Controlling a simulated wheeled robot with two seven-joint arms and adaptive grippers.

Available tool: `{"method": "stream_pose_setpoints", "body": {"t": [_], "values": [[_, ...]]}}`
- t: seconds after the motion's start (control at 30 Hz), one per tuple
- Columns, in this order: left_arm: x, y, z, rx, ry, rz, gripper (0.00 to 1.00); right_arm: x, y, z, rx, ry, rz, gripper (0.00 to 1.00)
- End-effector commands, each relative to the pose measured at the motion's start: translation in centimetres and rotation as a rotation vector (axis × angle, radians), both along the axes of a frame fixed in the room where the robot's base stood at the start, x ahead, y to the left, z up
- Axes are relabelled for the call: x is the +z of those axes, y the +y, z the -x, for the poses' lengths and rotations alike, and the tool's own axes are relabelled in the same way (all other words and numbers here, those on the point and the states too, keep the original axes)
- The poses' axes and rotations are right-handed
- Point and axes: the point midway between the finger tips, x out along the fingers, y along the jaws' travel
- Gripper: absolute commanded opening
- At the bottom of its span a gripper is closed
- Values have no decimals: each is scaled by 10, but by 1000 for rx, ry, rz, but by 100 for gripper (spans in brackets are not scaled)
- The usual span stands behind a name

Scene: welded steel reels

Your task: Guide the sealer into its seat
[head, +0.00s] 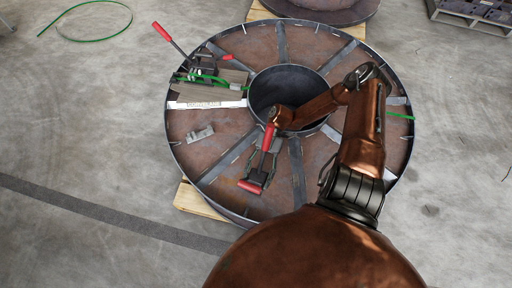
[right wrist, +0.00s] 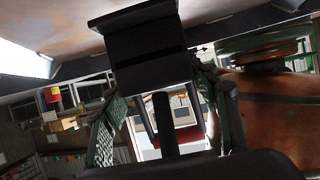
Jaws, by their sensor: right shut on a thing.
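The sealer (head: 259,177), a dark tool with red handles, is held over the front part of the steel reel (head: 225,160). My right gripper (head: 263,152) is shut on it, reaching down beside the reel's central hole. In the right wrist view, the sealer's dark block and rod (right wrist: 145,60) stand between the two fingers (right wrist: 165,120), with a red part behind. The sealer seems clear of the reel face, but the gap is hard to tell. I cannot tell for sure which part is the seat. My left gripper is not in view.
A second red-handled tool (head: 203,66) with green strap sits on a board at the reel's upper left. A small grey metal bracket (head: 200,133) lies below it. The reel rests on wooden pallet boards (head: 196,201). Clear concrete floor (head: 90,120) lies left.

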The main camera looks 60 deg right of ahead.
Motion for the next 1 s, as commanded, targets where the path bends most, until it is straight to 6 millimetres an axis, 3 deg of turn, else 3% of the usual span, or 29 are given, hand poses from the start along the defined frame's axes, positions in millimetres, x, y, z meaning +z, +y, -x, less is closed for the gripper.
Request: {"method": "stream_pose_setpoints", "body": {"t": [1.0], "values": [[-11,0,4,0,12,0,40,-19,1,-1,1,-1,-5,0]]}}
